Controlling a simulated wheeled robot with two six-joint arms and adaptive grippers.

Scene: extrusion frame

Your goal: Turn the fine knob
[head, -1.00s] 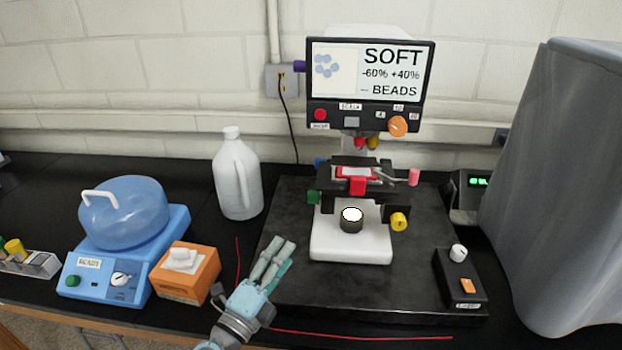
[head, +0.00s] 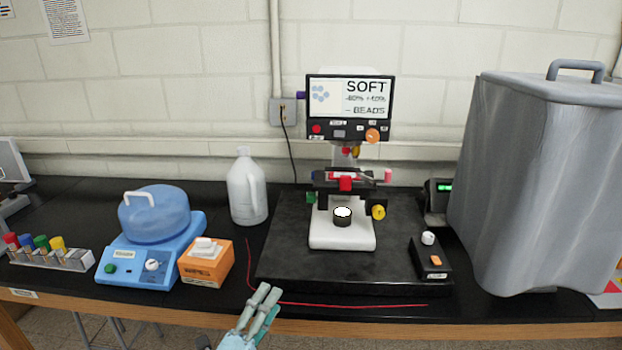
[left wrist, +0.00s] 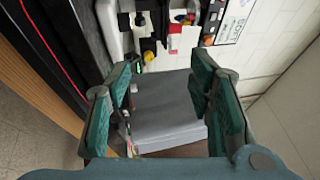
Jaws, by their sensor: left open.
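The microscope stands on a black slab with a white base (head: 322,240) and a screen reading SOFT, BEADS (head: 350,105). A yellow knob (head: 379,212) sits low on its right side and a green knob (head: 310,198) on its left; I cannot read which one is the fine knob. An orange knob (head: 372,135) is under the screen. My left gripper (head: 268,300) is open and empty at the table's front edge, in front of the slab and well apart from the knobs. In the left wrist view its fingers (left wrist: 163,72) are spread. My right gripper is out of view.
A small black box with a white knob (head: 428,238) sits on the slab's right. A grey covered case (head: 535,180) stands at the right. An orange box (head: 207,265), a blue device (head: 135,268) and a white jug (head: 246,190) stand left. A red cord (head: 350,305) runs along the front.

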